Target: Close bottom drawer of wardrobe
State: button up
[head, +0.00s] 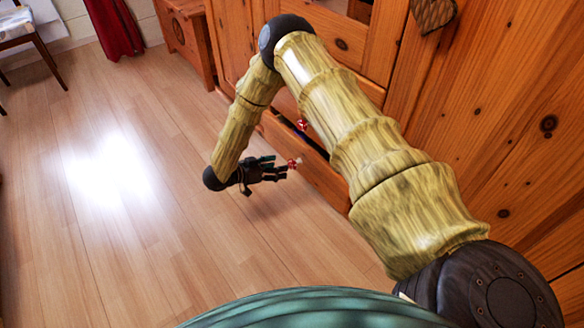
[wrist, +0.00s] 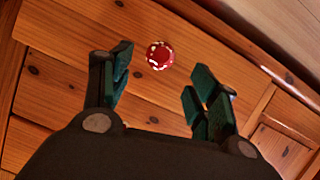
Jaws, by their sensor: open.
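The pine wardrobe (head: 345,40) stands at the right in the head view. Its bottom drawer (head: 322,180) sticks out from the wardrobe low over the floor, partly hidden behind my arm. The drawer has a red-and-white round knob (head: 294,163). My gripper (head: 279,170) is open and empty, just in front of the drawer with its fingers toward the knob. In the wrist view the red knob (wrist: 159,55) shows between and beyond the spread fingers of my gripper (wrist: 163,72), on the wooden front (wrist: 75,40). I cannot tell whether any finger touches it.
Another red knob (head: 303,124) shows higher on the wardrobe beside my arm. A wooden chest (head: 185,30) and a red curtain (head: 110,25) are at the back. A chair (head: 30,40) stands at the far left. The wooden floor (head: 110,210) left of my arm is clear.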

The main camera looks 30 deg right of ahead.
aim_at(290, 165)
jog(key=b+x, duration=0.3)
jog(key=x, duration=0.5)
grip_shut()
